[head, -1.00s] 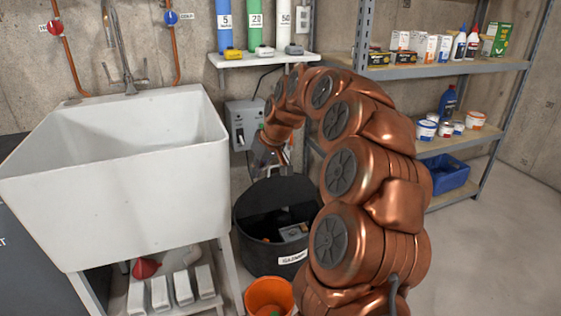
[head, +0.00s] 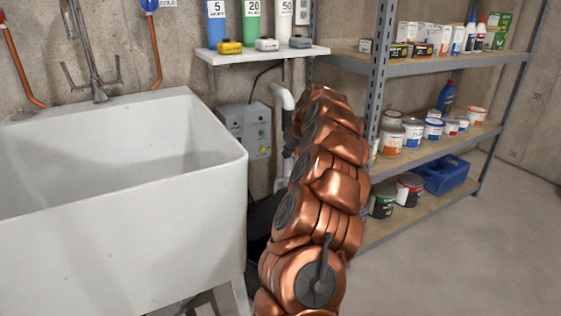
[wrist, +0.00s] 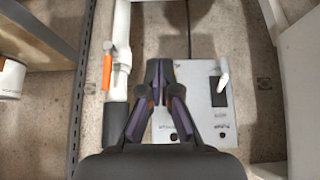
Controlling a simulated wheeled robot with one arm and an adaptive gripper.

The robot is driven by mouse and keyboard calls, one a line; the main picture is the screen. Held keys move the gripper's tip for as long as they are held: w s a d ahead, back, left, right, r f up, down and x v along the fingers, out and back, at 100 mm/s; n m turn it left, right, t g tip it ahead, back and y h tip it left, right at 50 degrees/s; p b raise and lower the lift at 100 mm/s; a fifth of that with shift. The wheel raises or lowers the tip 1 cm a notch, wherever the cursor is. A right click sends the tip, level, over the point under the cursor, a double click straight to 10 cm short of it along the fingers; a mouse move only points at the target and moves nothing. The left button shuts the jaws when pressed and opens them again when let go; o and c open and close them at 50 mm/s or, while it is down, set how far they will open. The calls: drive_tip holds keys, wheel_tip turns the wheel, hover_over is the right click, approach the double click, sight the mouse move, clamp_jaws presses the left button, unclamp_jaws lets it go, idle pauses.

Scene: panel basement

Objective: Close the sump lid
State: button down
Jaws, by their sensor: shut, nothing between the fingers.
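A black rounded form (head: 262,218), which looks like part of the sump tub, shows as a dark strip between the white sink and my arm in the head view. My arm hides most of it, and I cannot make out the lid or its position. In the wrist view my gripper (wrist: 160,68) is shut and empty, its fingertips together in front of a grey control box (wrist: 203,105). The head view also shows this box (head: 247,130) on the wall; there my gripper is hidden behind my arm.
A white pipe (wrist: 118,75) with an orange-handled valve (wrist: 106,72) runs left of my gripper. The white sink (head: 120,210) stands left of my arm. A metal shelf rack (head: 430,145) with cans and bottles stands right. Floor at the lower right (head: 465,270) is clear.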

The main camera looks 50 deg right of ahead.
drive_tip(key=shift+w+d+f, duration=0.25)
drive_tip(key=shift+d+f, duration=0.05)
drive_tip(key=shift+f, duration=0.3)
drive_tip(key=shift+w+f+b, duration=0.15)
drive_tip(key=shift+f+b, duration=1.05)
drive_tip(key=shift+f, duration=0.75)
drive_tip(key=shift+w+f+b, duration=0.15)
drive_tip(key=shift+f+b, duration=1)
drive_tip(key=shift+f, duration=0.75)
